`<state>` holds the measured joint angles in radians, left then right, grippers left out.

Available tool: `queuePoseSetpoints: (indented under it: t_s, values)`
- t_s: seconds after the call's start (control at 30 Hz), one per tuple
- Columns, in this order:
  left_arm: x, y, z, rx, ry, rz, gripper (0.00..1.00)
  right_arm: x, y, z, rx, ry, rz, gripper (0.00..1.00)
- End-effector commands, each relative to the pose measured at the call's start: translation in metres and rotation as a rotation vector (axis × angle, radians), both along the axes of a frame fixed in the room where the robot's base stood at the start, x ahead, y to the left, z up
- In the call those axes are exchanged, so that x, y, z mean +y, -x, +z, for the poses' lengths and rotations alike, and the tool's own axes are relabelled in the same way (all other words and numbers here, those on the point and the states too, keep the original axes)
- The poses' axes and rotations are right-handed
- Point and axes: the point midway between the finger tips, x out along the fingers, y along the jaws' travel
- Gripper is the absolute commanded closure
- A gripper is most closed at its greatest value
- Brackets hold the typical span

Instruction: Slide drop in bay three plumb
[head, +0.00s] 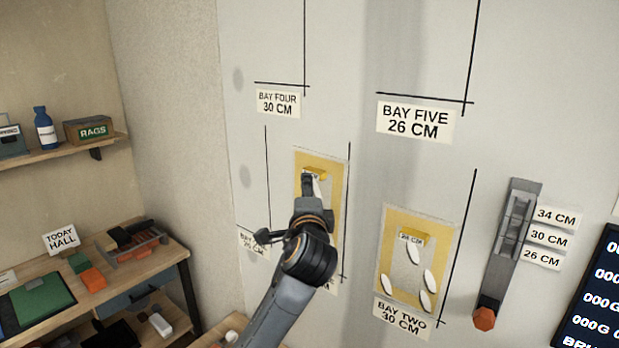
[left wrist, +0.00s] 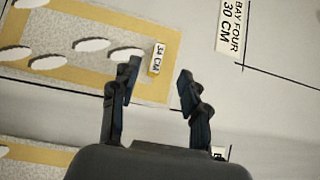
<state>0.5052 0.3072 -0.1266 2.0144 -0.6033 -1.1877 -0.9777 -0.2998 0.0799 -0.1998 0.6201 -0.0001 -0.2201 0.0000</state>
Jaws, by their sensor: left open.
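A wallpaper drop (head: 335,170) with a yellow border and a grey middle hangs on the wall, partly hidden by my left arm. It also shows in the left wrist view (left wrist: 172,92), with white oval patches and a 34 CM tag (left wrist: 156,58). My left gripper (head: 308,181) is open at the drop's upper part. In the left wrist view its fingertips (left wrist: 158,80) lie on either side of the tag's lower end; contact cannot be told. No bay three label is readable; the lower left label (head: 247,238) is partly covered. My right gripper is not in view.
A second yellow-bordered drop (head: 388,262) hangs above the BAY TWO label (head: 402,317). BAY FOUR (head: 278,103) and BAY FIVE (head: 415,121) labels are higher up. A dark wall fixture (head: 516,225) with an orange end is right. A cluttered bench (head: 180,270) stands left.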

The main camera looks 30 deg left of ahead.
Motion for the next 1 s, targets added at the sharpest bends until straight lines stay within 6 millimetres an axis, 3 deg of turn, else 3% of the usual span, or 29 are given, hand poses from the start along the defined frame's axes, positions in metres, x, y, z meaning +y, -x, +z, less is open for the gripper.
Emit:
queuePoseSetpoints:
  t_s: [0.13,0.5,1.0]
  values:
    - [0.018,-0.026,0.004,0.002,-0.002,0.002,0.55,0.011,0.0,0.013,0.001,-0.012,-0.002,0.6]
    - [0.054,-0.076,0.005,0.001,0.001,0.001,0.55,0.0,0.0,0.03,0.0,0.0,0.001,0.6]
    - [0.061,-0.087,0.003,0.0,0.001,-0.002,0.57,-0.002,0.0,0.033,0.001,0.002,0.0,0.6]
